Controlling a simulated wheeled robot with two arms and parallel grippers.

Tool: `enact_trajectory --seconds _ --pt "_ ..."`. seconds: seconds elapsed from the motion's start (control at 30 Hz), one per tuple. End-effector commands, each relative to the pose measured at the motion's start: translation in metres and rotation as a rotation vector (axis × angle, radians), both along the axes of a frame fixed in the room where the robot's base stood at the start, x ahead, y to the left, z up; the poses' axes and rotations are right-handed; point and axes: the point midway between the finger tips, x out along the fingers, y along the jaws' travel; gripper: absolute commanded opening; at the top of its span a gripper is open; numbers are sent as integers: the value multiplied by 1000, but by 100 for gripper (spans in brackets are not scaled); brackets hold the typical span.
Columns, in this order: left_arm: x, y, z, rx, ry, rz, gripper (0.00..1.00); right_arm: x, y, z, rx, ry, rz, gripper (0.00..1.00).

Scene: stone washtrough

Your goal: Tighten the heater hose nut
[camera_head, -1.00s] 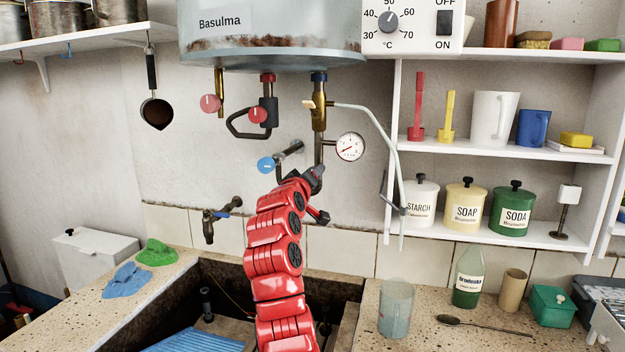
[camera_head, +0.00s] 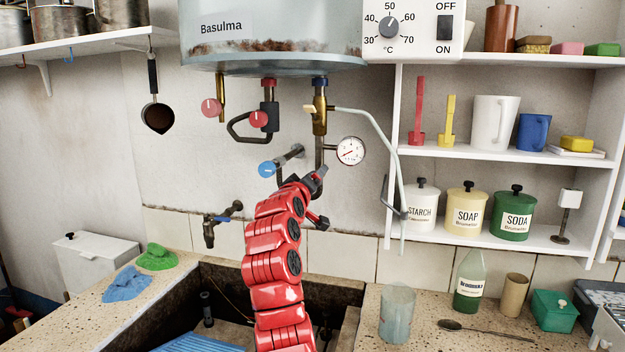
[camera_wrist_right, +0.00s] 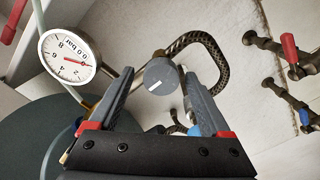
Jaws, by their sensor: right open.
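In the right wrist view, a round grey piece (camera_wrist_right: 159,77) with a white mark lies in line with the gap between my fingers. I cannot tell for certain whether it is the hose nut. A dark braided hose (camera_wrist_right: 206,38) curves just behind it. My right gripper (camera_wrist_right: 157,88) is open, one finger on each side of the grey piece; contact is not clear. In the head view, my right gripper (camera_head: 319,174) is at the pipework below the heater tank (camera_head: 275,50), left of and below the pressure gauge (camera_head: 350,151). The arm hides part of the pipework. My left gripper is out of view.
A blue round knob (camera_head: 266,170) is just left of the gripper, and red knobs (camera_head: 258,119) hang above. A thin pale tube (camera_head: 388,135) runs down right of the gauge. Shelves (camera_head: 480,150) with jars stand right. The stone trough (camera_head: 225,277) lies below.

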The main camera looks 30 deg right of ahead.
Motion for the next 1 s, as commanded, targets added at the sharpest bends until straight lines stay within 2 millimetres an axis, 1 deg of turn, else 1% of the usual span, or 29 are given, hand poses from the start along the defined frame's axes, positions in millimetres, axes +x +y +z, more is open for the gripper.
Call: enact_trajectory --seconds 0.17,0.27,0.6,0.7,0.83,1.0 --pt "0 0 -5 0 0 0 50 -16 20 -1 -3 -2 3 82" --pt "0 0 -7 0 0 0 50 -29 36 -1 -2 -3 3 82" --pt "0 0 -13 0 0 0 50 -80 97 0 -3 -4 6 82" --pt "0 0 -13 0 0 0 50 -92 110 0 -1 -3 4 82" --pt "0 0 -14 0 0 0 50 -102 122 2 -1 -5 3 82" --pt "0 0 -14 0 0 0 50 -107 126 1 2 -1 2 82"
